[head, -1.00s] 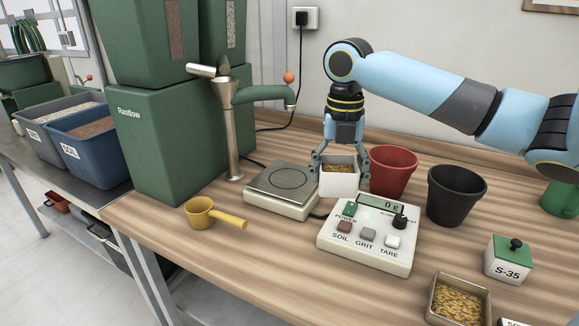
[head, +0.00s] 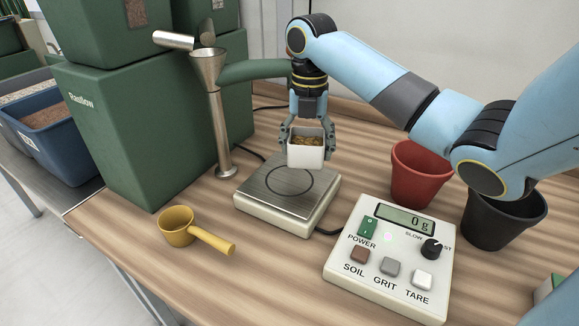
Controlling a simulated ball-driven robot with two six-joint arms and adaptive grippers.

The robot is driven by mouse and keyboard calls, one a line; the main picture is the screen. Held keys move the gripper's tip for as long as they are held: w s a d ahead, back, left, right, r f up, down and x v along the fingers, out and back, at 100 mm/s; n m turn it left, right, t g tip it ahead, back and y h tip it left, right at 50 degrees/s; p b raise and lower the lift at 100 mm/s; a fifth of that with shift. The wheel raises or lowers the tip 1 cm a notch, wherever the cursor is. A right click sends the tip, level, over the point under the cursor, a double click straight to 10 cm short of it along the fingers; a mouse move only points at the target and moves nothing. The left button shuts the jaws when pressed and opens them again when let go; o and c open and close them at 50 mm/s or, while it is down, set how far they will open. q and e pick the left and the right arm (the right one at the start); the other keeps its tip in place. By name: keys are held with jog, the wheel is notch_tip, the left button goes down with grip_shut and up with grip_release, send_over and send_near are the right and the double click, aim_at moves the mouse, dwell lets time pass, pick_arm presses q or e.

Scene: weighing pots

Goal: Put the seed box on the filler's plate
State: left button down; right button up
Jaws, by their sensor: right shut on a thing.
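The seed box is a small white open box (head: 306,154) with brown seed inside. My right gripper (head: 307,140) is shut on it, with a finger at each side. The box is upright over the back right part of the filler's plate (head: 262,189), a square metal plate with a dark ring marked on it. The box's lower edge appears a little above the plate; I cannot tell for sure whether they touch. The filler's spout (head: 208,70) and its upright pole stand left of the plate. My left gripper is not in view.
The control box (head: 390,255) reads 0 g, in front and to the right. A yellow scoop (head: 178,227) lies front left. A red pot (head: 412,178) and a black pot (head: 500,222) stand to the right, the black one partly behind my arm. The green filler body (head: 130,130) is left.

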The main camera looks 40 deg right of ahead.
aim_at(289, 180)
jog(key=shift+w+a+f, duration=0.45)
jog(key=shift+w+f, duration=0.05)
jog(key=shift+w, duration=0.15)
jog(key=shift+w+a+f, duration=0.4)
jog(key=shift+w+f, duration=0.05)
jog(key=shift+w, duration=0.15)
jog(key=shift+w+a+f, duration=0.2)
jog(key=shift+w+f, duration=0.05)
jog(key=shift+f, duration=0.1)
notch_tip(289, 180, down, 4)
jog(key=shift+r, duration=0.1)
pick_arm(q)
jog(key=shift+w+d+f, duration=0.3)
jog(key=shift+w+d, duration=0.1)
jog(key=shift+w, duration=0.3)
pick_arm(e)
jog(key=o, duration=1.3)
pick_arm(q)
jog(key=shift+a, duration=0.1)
pick_arm(e)
jog(key=shift+o, duration=0.2)
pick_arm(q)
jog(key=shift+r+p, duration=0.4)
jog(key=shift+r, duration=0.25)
pick_arm(e)
notch_tip(289, 180, up, 12)
jog(key=shift+r, duration=0.1)
